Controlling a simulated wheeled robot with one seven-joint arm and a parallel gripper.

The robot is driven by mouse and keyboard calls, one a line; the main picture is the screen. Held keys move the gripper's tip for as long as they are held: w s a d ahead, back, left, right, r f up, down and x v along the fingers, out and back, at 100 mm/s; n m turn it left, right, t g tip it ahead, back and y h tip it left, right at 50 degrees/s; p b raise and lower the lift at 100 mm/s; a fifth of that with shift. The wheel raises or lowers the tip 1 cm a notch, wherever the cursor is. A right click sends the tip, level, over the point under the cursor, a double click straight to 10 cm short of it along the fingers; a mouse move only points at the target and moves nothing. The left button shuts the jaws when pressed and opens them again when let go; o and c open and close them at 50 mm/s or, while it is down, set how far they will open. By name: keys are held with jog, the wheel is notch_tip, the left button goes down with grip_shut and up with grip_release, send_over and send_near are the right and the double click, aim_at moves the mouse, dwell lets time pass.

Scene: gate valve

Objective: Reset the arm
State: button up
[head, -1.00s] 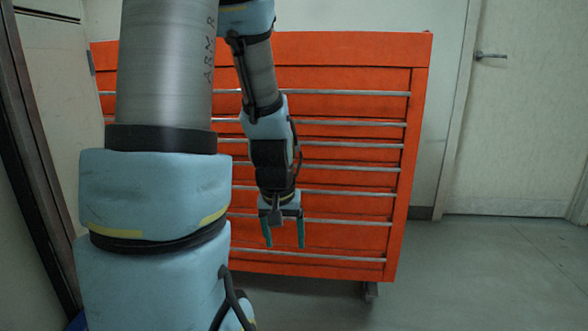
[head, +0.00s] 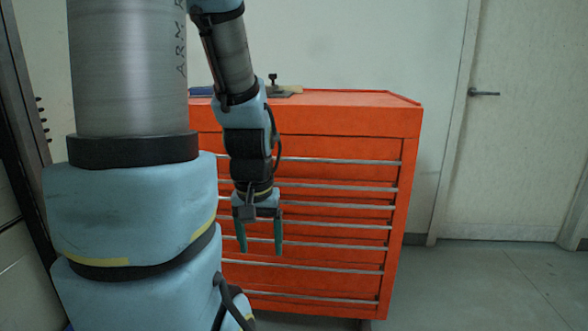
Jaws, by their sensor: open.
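My gripper (head: 260,246) hangs pointing down in front of the orange drawer cabinet in the head view. Its two green fingers are apart, with nothing between them. My arm comes down from the top of the picture and hides the cabinet's left part. A small dark object with a knob on top (head: 273,82) stands on the cabinet top, just right of my arm; it may be the gate valve, but it is too small to tell.
The orange cabinet (head: 340,225) has several drawers with long metal handles. A blue item (head: 201,91) lies on its top, partly behind my arm. A pale door (head: 527,130) with a lever handle is at right. Grey floor (head: 480,285) is clear at the lower right.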

notch_tip(320, 180, up, 19)
jog(key=p, duration=1.7)
jog(key=shift+r, duration=0.15)
